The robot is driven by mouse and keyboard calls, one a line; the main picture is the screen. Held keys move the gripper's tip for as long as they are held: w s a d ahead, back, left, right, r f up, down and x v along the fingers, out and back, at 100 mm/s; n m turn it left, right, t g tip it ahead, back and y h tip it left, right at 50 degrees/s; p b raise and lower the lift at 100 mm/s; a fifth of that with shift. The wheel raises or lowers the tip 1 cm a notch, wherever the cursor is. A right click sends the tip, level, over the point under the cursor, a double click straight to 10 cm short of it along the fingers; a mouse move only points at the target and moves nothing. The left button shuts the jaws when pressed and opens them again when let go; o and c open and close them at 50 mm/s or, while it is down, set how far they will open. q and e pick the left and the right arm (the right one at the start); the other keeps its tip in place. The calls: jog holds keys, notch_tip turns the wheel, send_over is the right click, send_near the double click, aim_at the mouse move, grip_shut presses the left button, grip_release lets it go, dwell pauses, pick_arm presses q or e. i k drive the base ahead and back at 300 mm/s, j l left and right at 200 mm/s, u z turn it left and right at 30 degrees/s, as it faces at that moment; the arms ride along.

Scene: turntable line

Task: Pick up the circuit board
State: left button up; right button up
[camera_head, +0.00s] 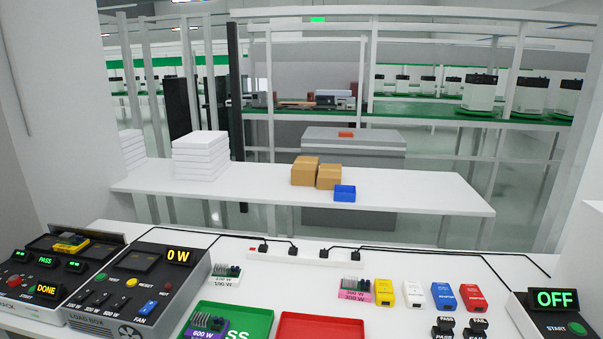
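Several small circuit boards with green tops and dark upright parts are in view, and I cannot tell which one the task means. One on a white block marked 100 W (226,274) stands on the white table right of the load box. One on a pink block marked 300 W (354,288) stands near the table's middle. One on a purple block marked 600 W (207,328) is in the green tray (262,320), cut by the bottom edge. A board on a yellow base (70,242) sits in the left test unit (40,272). Neither gripper shows.
The load box (155,262) reads 0 W. A red tray (320,326) lies beside the green one. Yellow (384,293), white (414,295), blue (443,296) and red (473,298) blocks stand right. Black cables cross the back. A display (556,299) reads OFF.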

aim_at(70, 243)
jog(key=u, duration=1.4)
